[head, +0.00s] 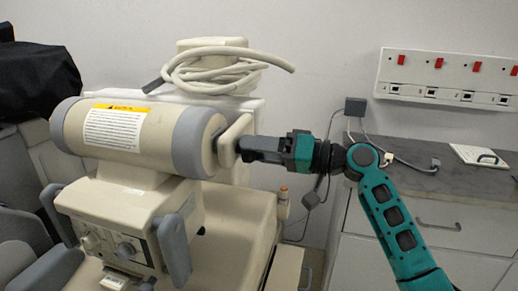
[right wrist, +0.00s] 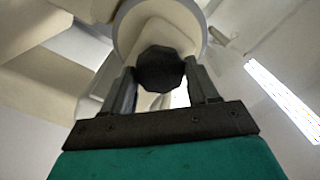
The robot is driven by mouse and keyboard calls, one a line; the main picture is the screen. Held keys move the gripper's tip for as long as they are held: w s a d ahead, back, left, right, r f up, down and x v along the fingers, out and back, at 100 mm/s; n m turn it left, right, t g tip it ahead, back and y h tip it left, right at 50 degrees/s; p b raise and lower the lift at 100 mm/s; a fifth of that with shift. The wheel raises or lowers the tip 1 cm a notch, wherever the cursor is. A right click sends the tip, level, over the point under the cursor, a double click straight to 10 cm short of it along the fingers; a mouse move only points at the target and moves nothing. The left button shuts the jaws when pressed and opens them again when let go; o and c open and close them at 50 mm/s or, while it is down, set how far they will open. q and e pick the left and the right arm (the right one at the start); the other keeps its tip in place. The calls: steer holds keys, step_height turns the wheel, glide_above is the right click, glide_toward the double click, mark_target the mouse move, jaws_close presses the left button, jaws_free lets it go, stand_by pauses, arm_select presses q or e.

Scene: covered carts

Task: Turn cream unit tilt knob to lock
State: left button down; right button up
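The cream unit (head: 150,135) has a thick horizontal cylinder with grey bands and a yellow-topped label. My right gripper (head: 240,148) reaches in from the right to the cylinder's right end, by a flat cream arm piece (head: 232,140). In the right wrist view, a dark many-sided tilt knob (right wrist: 160,70) sits between the two fingers of my right gripper (right wrist: 160,85). Both fingertips appear to touch its sides. Behind the knob is a round cream end (right wrist: 190,22). My left gripper is not in view.
A coiled cable (head: 215,68) lies on top behind the cylinder. A grey counter (head: 440,175) with drawers stands at the right, under a wall socket panel (head: 445,78). A black covered shape (head: 35,80) is at the far left.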

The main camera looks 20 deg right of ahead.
steer(key=o, duration=0.4)
steer(key=b+v, duration=0.2)
steer(key=v, duration=1.1)
